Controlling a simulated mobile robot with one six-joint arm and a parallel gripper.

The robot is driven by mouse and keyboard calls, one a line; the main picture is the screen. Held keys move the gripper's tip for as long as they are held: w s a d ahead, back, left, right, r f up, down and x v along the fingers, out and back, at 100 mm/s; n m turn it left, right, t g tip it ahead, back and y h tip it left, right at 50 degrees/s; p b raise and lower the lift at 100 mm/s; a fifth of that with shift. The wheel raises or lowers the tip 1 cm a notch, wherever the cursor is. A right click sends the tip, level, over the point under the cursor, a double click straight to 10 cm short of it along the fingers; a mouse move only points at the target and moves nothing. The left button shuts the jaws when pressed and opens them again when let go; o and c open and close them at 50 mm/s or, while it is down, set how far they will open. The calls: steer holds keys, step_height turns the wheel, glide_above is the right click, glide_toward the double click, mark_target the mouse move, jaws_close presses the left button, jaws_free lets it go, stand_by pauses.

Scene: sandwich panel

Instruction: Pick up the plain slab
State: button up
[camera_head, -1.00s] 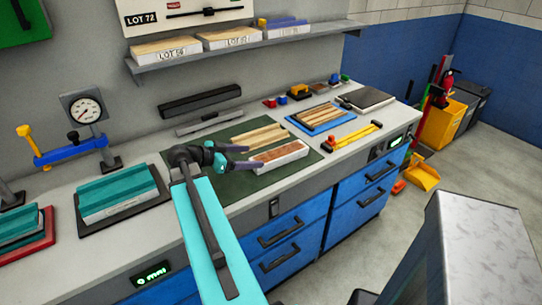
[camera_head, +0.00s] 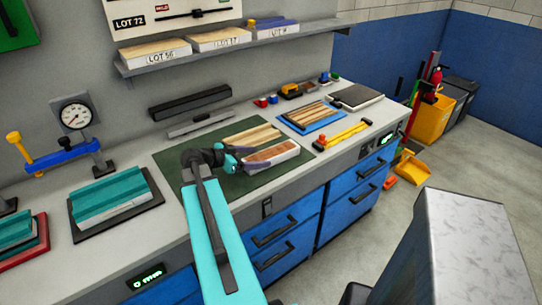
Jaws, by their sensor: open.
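Two slabs lie side by side on the dark green mat (camera_head: 196,178). The nearer slab (camera_head: 272,152) has a brown top and pale sides, and its top shows no stripes. The farther one (camera_head: 252,136) has pale, striped wood on top. I take the nearer one as the plain slab, though no label shows on it. My gripper (camera_head: 249,157) is open at the left end of the nearer slab, one dark finger toward its far side and one along its near side. Whether the fingers touch it, I cannot tell. My gripper and wrist hide part of that end.
A blue tray of wooden strips (camera_head: 313,116) and a yellow tool (camera_head: 343,133) lie to the right. A teal block (camera_head: 112,199) sits on a dark plate at left, below a gauge stand (camera_head: 75,115). A shelf (camera_head: 225,53) with lot-marked slabs hangs above.

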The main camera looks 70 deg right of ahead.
mark_target(264, 155)
steer(key=shift+x, duration=0.95)
steer(key=shift+d, duration=0.15)
steer(key=shift+s+d+f+p, duration=0.15)
steer(key=shift+s+d+p, duration=0.15)
steer(key=shift+d+p, duration=0.3)
steer(key=shift+p+x, duration=0.85)
steer(key=shift+x, duration=0.4)
steer(key=shift+s+d+f, duration=0.25)
steer(key=shift+d+f, duration=0.1)
steer(key=shift+d, duration=0.05)
steer(key=shift+c, duration=0.3)
steer(key=c, duration=1.1)
